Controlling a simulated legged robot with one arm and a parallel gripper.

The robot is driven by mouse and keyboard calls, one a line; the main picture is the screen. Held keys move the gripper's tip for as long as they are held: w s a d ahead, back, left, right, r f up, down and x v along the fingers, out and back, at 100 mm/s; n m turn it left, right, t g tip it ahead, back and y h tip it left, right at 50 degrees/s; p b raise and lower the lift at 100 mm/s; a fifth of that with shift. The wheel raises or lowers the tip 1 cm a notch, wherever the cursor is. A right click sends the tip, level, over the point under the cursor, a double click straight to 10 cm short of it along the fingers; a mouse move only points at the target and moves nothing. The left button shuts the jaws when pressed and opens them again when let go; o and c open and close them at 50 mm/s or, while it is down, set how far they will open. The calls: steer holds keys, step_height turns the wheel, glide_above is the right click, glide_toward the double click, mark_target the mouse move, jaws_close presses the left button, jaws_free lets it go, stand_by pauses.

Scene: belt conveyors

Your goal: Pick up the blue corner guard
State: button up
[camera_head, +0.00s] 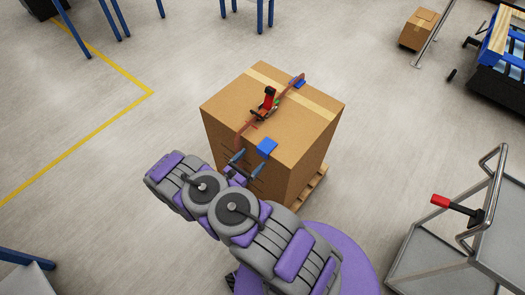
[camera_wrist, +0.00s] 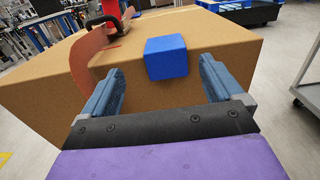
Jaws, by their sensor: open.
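A blue corner guard (camera_head: 267,146) sits on the near top edge of a large cardboard box (camera_head: 225,112). It also shows in the wrist view (camera_wrist: 166,58), where it hangs over the box edge. Another small blue piece (camera_head: 299,83) lies at the far top edge. My gripper (camera_head: 247,164) is open and empty, just short of the near blue guard. In the wrist view its two fingers (camera_wrist: 160,85) stand apart, one on each side of the guard and a little nearer to the camera. I cannot see any contact.
A brown strap (camera_head: 246,126) with a red-handled tensioner (camera_head: 270,97) crosses the box top, left of the near guard. The box stands on a wooden pallet (camera_head: 314,186). A metal cart (camera_head: 440,245) stands at right.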

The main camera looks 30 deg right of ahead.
mark_target(262, 152)
steer(key=x, duration=0.2)
steer(key=s+x, duration=0.1)
steer(key=x, duration=0.1)
steer(key=shift+w+d+f, duration=0.1)
steer(key=shift+d, duration=0.25)
steer(key=shift+w+a, duration=0.1)
steer(key=shift+a, duration=0.15)
steer(key=shift+c, duration=1.1)
steer(key=c, duration=0.9)
